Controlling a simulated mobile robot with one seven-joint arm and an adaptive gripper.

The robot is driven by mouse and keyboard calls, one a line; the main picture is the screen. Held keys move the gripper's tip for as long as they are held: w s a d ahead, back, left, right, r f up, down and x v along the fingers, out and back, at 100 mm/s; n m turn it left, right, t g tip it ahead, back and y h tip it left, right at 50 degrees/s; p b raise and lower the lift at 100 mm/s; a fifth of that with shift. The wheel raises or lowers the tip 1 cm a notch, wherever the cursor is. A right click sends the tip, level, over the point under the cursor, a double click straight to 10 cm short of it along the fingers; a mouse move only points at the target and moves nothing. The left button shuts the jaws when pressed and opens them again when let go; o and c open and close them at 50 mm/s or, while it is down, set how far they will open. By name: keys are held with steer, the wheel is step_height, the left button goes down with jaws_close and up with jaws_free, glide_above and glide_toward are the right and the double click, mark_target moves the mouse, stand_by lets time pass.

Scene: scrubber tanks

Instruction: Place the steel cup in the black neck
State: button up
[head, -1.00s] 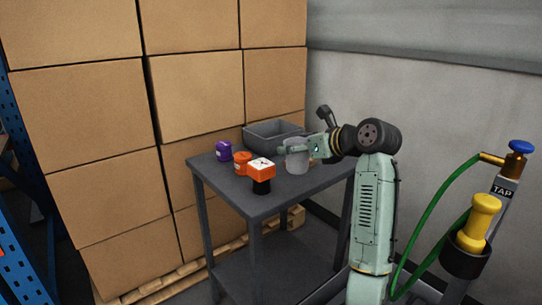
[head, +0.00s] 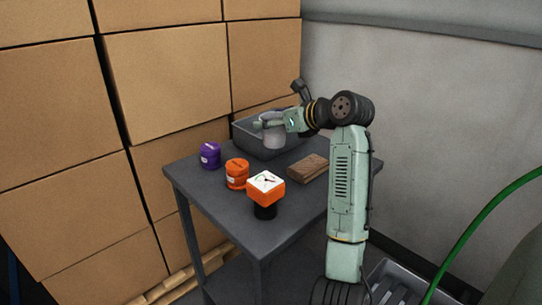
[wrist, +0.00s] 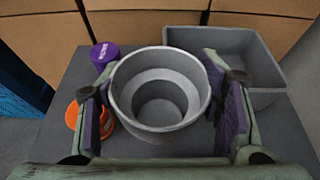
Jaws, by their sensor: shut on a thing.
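The steel cup (head: 272,136) is a grey, open-topped cup. My gripper (head: 270,123) is shut around its sides and holds it upright near the grey bin at the back of the table. In the wrist view the cup (wrist: 160,72) sits between the two purple finger pads of my gripper (wrist: 160,108), open end towards the camera, and looks empty. A short black cylinder (head: 265,211) stands under an orange block with a white dial (head: 266,186) at the table's front; I cannot tell whether it is the black neck. No other black neck shows clearly now.
The dark table (head: 215,195) also holds a purple canister (head: 210,155), an orange canister (head: 236,174), a brown block (head: 308,168) and the grey bin (head: 243,143). Stacked cartons (head: 165,75) stand behind and left. A green hose (head: 480,225) hangs at right.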

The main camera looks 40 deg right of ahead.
mark_target(281, 136)
steer(key=f, duration=0.4)
steer(key=shift+s+f, duration=0.2)
steer(key=shift+f, duration=0.1)
steer(key=shift+w+f+p, duration=0.1)
steer(key=shift+f+p, duration=0.4)
steer(key=shift+f, duration=1.7)
steer(key=o, duration=1.2)
steer(key=shift+o, duration=0.2)
